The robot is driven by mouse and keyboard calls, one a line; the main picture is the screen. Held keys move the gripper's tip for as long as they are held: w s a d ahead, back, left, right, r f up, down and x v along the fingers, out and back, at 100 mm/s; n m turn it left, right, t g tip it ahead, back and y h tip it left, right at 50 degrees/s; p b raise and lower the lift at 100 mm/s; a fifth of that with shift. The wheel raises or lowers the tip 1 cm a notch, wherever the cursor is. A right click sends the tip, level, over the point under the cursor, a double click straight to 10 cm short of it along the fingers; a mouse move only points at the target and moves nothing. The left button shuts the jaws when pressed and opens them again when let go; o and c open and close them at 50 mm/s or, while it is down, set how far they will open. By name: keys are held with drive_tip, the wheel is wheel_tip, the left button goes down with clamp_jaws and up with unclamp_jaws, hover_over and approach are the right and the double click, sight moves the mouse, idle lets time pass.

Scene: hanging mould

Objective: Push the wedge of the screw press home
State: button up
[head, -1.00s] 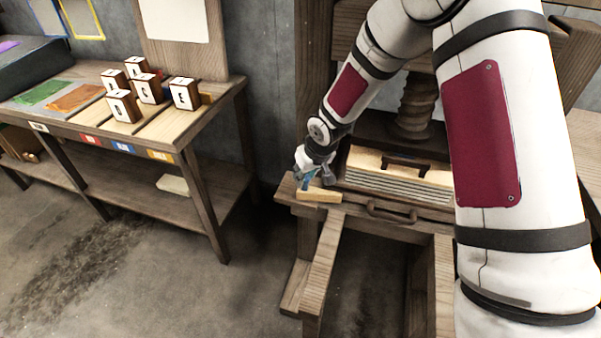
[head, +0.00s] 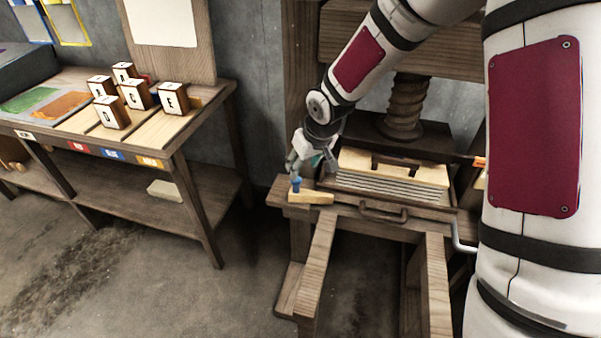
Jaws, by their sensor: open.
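The wedge (head: 312,198) is a pale wooden piece with a blue knob (head: 296,185) at its left end. It lies on the left front corner of the press bed (head: 350,208). My gripper (head: 303,172) is open, just behind and above the wedge's left end; whether it touches the knob I cannot tell. The screw press has a thick wooden screw (head: 405,105) above a dark platen. My arm hides part of the press's right side.
A wooden workbench (head: 185,125) on the left carries several lettered blocks (head: 137,94) and coloured sheets. A drawer-like handle (head: 383,211) sticks out of the press front. A metal crank (head: 462,240) shows at the right. The floor between bench and press is clear.

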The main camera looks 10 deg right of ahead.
drive_tip(key=shift+v, duration=2.15)
drive_tip(key=shift+s, duration=0.1)
drive_tip(key=s+d+r+m+h+p, duration=0.1)
drive_tip(key=s+d+r+h+p, duration=0.2)
drive_tip(key=s+r, duration=0.65)
drive_tip(key=s+d+r+m+p, duration=0.1)
drive_tip(key=s+d+r+p, duration=0.2)
drive_tip(key=s+d+r, duration=0.6)
drive_tip(key=s+r+m+p, duration=0.1)
drive_tip(key=s+r, duration=0.2)
drive_tip(key=s, duration=0.3)
drive_tip(key=s+a+r+p, duration=0.1)
drive_tip(key=s+r, duration=0.2)
drive_tip(key=s, duration=0.3)
drive_tip(key=s+r+m+y+p, duration=0.1)
drive_tip(key=s+r+p, duration=0.1)
drive_tip(key=s, duration=0.4)
drive_tip(key=shift+a+r+m, duration=0.3)
drive_tip(key=shift+a+r, duration=0.1)
drive_tip(key=shift+r, duration=0.15)
